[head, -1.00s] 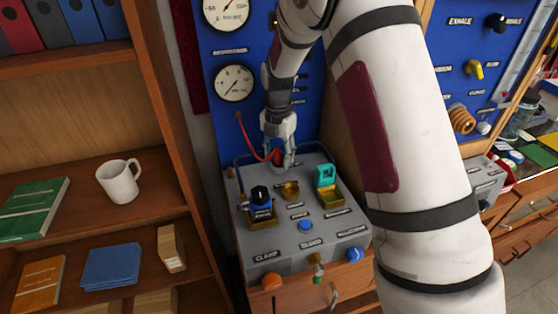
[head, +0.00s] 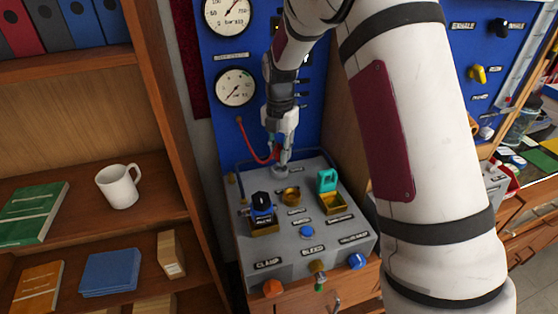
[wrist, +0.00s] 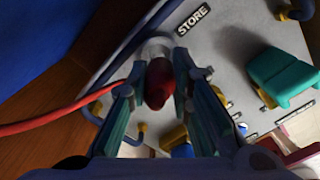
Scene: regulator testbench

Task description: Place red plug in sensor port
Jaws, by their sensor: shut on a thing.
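My gripper (head: 281,166) points down over the back of the grey testbench top (head: 330,240). In the wrist view my gripper (wrist: 165,95) has its fingers on both sides of the dark red plug (wrist: 158,82) and is shut on it. A red hose (wrist: 50,122) runs off to the left; in the head view this hose (head: 252,148) leads to the blue back panel. The plug is at a round silver fitting (wrist: 155,47) beside the "STORE" label (wrist: 193,20). I cannot tell whether it is seated there or just above. I cannot make out which port is the sensor port.
A blue clamp-like part (head: 262,211), a brass socket (head: 291,196) and a teal-lidded yellow box (head: 332,200) stand in front of my gripper. Knobs line the bench front. A blue rail edges the bench top. A shelf with a mug (head: 118,186) stands left.

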